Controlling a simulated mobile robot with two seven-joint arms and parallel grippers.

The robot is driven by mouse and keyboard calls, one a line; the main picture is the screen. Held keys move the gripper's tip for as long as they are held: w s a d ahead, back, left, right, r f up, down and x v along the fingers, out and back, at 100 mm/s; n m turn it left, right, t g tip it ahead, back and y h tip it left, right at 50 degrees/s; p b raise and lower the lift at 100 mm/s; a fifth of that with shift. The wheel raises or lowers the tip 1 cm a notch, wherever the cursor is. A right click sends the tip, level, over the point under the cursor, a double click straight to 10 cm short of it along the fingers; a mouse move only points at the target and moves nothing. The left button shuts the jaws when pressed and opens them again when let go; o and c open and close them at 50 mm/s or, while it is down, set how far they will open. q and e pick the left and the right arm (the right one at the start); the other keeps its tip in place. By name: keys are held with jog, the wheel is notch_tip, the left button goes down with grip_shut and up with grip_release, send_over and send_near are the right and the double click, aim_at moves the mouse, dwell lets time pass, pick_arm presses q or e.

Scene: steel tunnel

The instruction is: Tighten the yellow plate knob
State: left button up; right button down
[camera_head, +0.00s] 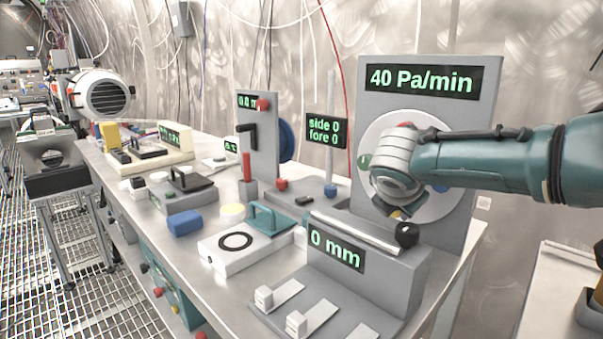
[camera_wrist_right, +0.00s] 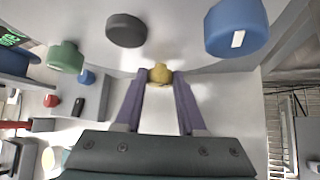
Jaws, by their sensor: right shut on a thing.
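The round grey plate (camera_head: 432,207) stands upright on a grey panel under a display reading 40 Pa/min. The yellow knob (camera_wrist_right: 160,73) sits at the plate's lower edge, between the purple fingertips of my right gripper (camera_wrist_right: 160,78), which is shut on it. In the head view, my right gripper (camera_head: 398,210) reaches across the plate from the right and hides much of it and most of the knob. A green knob (camera_wrist_right: 66,57), a dark knob (camera_wrist_right: 126,30) and a blue knob (camera_wrist_right: 236,27) also sit on the plate. My left gripper is not in view.
In front of the panel stands a grey block (camera_head: 380,275) with a 0 mm display and a black ball knob (camera_head: 406,235). Left of it are a white box with a black ring (camera_head: 236,241) and a blue block (camera_head: 185,222). The bench is crowded.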

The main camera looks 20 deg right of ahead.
jog(key=shift+s+d+r+m+t, duration=0.15)
jog(key=shift+m+t, duration=0.15)
jog(key=shift+t, duration=0.2)
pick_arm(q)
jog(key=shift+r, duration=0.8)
pick_arm(e)
jog(key=shift+f+m+t, duration=0.25)
jog(key=shift+m+t, duration=0.05)
jog(key=shift+t, duration=0.1)
jog(key=c, duration=0.5)
grip_release()
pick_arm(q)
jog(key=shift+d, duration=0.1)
pick_arm(e)
jog(key=shift+s+a+r+p, duration=0.3)
jog(key=shift+r+p, duration=0.15)
jog(key=shift+p, duration=0.3)
pick_arm(q)
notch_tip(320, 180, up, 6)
jog(key=p, duration=0.5)
pick_arm(e)
jog(key=v, duration=0.8)
jog(key=shift+s+r, duration=0.15)
jog(key=shift+s, duration=0.2)
